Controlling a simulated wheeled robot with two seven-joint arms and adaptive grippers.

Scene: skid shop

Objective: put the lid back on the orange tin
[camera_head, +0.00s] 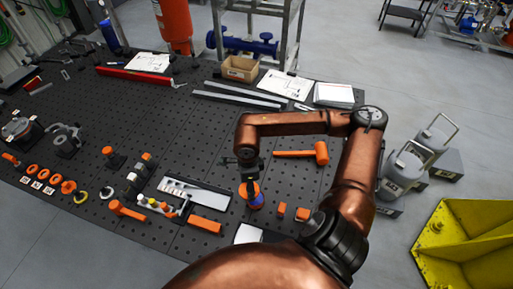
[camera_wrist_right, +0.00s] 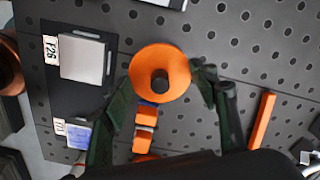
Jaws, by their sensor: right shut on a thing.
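My right gripper (camera_head: 251,179) is over the middle of the pegboard bench and shut on an orange round lid (camera_head: 247,190). In the right wrist view the lid (camera_wrist_right: 177,68) is a flat disc with a dark knob, between the two fingers (camera_wrist_right: 160,85). In the head view a small blue and orange body (camera_head: 257,204) shows just under the lid, probably the tin. It is mostly hidden, and I cannot tell whether the lid touches it. My left gripper is not in view.
Two small orange blocks (camera_head: 282,210) lie right of the gripper, and an orange mallet (camera_head: 302,154) lies behind them. A grey tray (camera_head: 205,197) and an orange-handled tool (camera_head: 205,225) lie to the left. A cardboard box (camera_head: 240,69) stands at the back.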

